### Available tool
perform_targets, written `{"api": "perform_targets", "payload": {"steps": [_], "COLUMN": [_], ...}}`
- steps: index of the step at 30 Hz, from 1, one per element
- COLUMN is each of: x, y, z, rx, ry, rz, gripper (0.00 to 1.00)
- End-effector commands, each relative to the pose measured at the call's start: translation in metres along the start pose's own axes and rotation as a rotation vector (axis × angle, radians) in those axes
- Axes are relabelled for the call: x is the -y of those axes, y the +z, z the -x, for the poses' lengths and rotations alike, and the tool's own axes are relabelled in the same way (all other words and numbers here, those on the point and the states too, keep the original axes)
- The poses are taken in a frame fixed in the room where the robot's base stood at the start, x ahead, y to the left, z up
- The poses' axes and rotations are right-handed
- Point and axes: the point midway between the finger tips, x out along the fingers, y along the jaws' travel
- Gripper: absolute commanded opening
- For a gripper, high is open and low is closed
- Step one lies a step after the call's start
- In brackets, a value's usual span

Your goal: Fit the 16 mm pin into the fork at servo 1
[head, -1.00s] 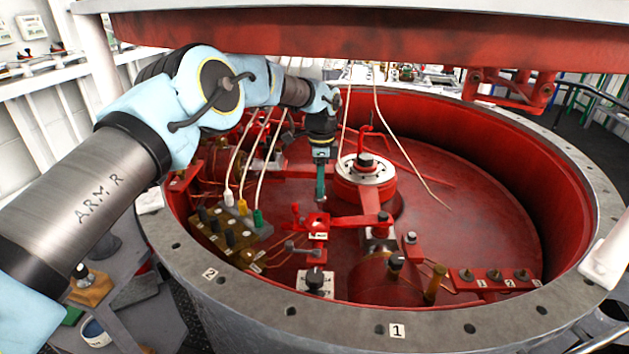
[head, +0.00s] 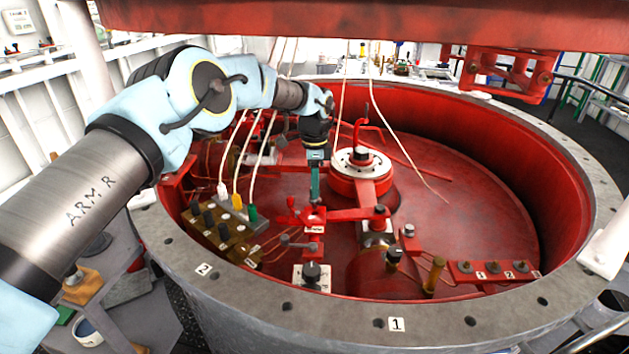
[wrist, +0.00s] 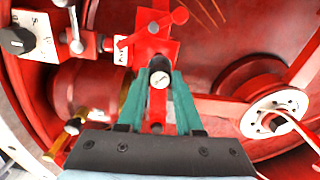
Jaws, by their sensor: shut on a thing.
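My gripper (head: 315,198) points down over the red linkage inside the round red pit. In the wrist view its two teal fingers (wrist: 160,88) close around a small round pin (wrist: 160,73) with a pale, marked top. In the head view the pin is too small to make out. Just below the fingertips is a red linkage block (head: 313,222) with a white label, which also shows in the wrist view (wrist: 145,52). I take this for the fork at servo 1, but cannot read its label. Whether the pin's lower end touches or enters it is hidden.
A red hub with a white ring (head: 362,160) stands right of my gripper. Red levers (head: 292,212), a black knob on a white plate (head: 312,276) and a brown connector block (head: 222,238) are close by. White cables hang behind. The grey rim (head: 440,318) surrounds the pit.

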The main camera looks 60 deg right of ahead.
Motion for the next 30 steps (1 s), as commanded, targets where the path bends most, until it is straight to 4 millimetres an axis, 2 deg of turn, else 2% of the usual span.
{"api": "perform_targets", "payload": {"steps": [30], "x": [-0.001], "y": [-0.001], "z": [-0.014], "rx": [0.002], "ry": [0.002], "rz": [-0.002], "gripper": [0.00]}}
